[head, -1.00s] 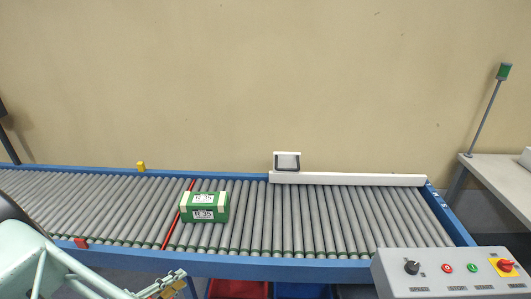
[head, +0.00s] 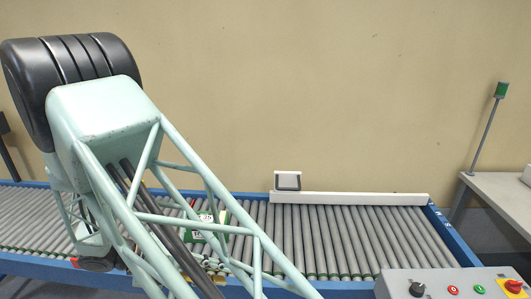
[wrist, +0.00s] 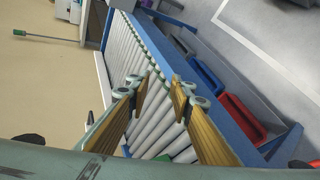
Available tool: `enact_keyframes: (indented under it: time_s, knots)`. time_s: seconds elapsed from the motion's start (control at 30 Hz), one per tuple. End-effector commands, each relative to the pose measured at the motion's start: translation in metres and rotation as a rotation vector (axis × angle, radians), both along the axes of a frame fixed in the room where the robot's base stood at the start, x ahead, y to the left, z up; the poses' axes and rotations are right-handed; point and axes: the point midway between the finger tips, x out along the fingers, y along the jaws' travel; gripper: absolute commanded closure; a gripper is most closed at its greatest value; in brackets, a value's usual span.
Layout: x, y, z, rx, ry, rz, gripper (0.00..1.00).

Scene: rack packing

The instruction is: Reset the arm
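My gripper (wrist: 157,92) shows in the wrist view with its two fingers apart and nothing between the tips. It hangs above the roller conveyor (wrist: 125,45). A green and white box (head: 207,222) sits on the conveyor rollers, partly hidden behind my arm's lattice link. A small piece of green (wrist: 186,155) shows at the bottom of the wrist view between the fingers; I cannot tell what it is.
The conveyor has a blue side rail (head: 455,240) and a white guide bar (head: 350,198) at the back right. A control panel (head: 450,284) stands front right, with a grey table (head: 495,185) behind. Red (wrist: 240,118) and blue bins (wrist: 200,75) sit beside the conveyor.

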Motion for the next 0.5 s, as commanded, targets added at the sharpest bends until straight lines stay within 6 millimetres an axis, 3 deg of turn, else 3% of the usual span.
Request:
enact_keyframes:
  time_s: [0.5]
  knots:
    - [-0.018, -0.057, 0.065, 0.195, 0.113, -0.268, 0.79]
